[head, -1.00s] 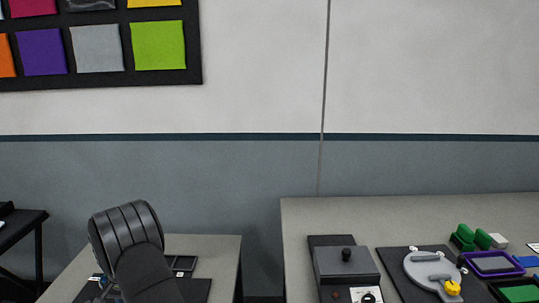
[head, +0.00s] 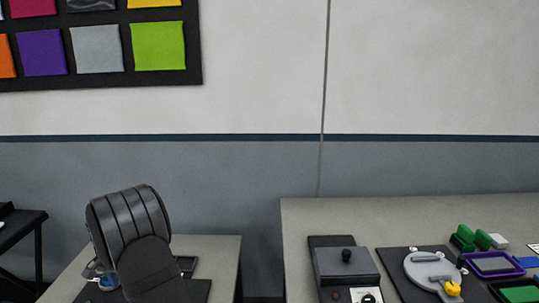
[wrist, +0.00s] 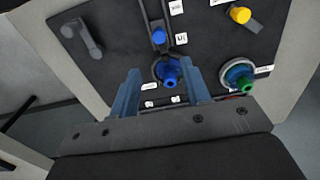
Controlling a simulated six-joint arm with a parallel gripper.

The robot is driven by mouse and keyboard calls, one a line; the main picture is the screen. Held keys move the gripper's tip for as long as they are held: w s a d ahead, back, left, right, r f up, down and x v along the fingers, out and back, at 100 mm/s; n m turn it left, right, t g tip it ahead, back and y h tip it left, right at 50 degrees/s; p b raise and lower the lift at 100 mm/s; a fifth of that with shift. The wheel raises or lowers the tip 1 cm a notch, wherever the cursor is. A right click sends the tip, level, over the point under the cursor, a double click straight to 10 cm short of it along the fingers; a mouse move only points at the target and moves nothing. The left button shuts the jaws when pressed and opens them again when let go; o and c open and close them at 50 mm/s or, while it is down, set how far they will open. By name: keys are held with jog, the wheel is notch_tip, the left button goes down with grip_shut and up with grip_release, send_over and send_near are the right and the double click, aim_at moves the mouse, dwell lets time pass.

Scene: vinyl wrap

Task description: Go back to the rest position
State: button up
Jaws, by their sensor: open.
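My gripper (wrist: 160,76) shows in the wrist view with its two blue fingers spread and nothing held between them. It points at a dark board (wrist: 120,50). A blue fitting (wrist: 171,82) on the board appears between the fingertips, apart from both in the picture; I cannot tell how far beyond them it lies. In the head view my own dark arm covers most of the left table, and the gripper cannot be made out there.
The dark board also carries a green-and-blue fitting (wrist: 240,79), a yellow knob (wrist: 240,14) and a grey handle (wrist: 84,38). In the head view, the right table (head: 420,208) holds a dark box with a knob (head: 346,265), a round grey fixture (head: 432,270) and trays (head: 492,264).

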notch_tip(320, 180, up, 7)
jog(key=f, duration=1.1)
jog(key=s+f, duration=0.1)
jog(key=f, duration=0.5)
jog(key=shift+f, duration=0.3)
jog(key=s, duration=0.4)
jog(key=shift+s+r, duration=0.25)
jog(key=shift+s, duration=0.15)
notch_tip(320, 180, up, 17)
notch_tip(320, 180, down, 8)
jog(key=w, duration=0.2)
jog(key=shift+r, duration=0.2)
jog(key=shift+w, duration=0.1)
